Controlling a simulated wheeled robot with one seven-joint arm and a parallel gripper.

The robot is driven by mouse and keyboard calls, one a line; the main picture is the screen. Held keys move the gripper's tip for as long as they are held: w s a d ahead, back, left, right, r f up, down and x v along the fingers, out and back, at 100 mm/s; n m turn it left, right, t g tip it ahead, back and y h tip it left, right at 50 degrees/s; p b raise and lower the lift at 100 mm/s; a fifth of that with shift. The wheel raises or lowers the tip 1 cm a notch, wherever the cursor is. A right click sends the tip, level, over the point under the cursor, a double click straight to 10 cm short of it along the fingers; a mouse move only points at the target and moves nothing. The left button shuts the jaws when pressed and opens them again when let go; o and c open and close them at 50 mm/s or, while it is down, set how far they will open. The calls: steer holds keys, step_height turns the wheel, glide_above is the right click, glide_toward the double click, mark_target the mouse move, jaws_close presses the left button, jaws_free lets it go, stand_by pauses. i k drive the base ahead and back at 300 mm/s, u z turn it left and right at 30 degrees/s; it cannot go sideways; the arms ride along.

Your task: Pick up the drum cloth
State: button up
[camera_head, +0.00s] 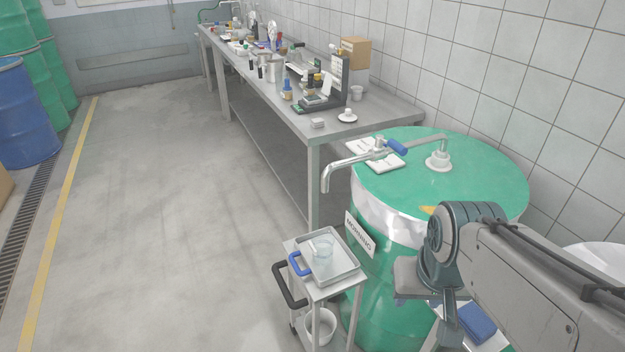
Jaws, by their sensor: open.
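A folded blue cloth (477,322) lies on a pale surface at the lower right, partly hidden by my arm. White, flat, folded-looking pieces (385,163) lie on top of the green drum (470,170), beside the tap's blue handle. I cannot tell for certain which of these is the drum cloth. My gripper (447,312) is in front of the drum's side, pointing down, just left of the blue cloth in the picture. It is open, and I see nothing held in it; its fingertips are hard to make out.
A metal tap (345,168) juts left from the drum top. Below it a small trolley (318,289) carries a metal tray (343,274) with a clear beaker (322,250). A long cluttered bench (385,112) runs along the tiled wall. The floor at left is clear.

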mark_target(478, 326)
steer(key=k, duration=0.5)
steer(key=u, duration=1.15)
steer(key=i, duration=0.4)
steer(key=z, duration=2.15)
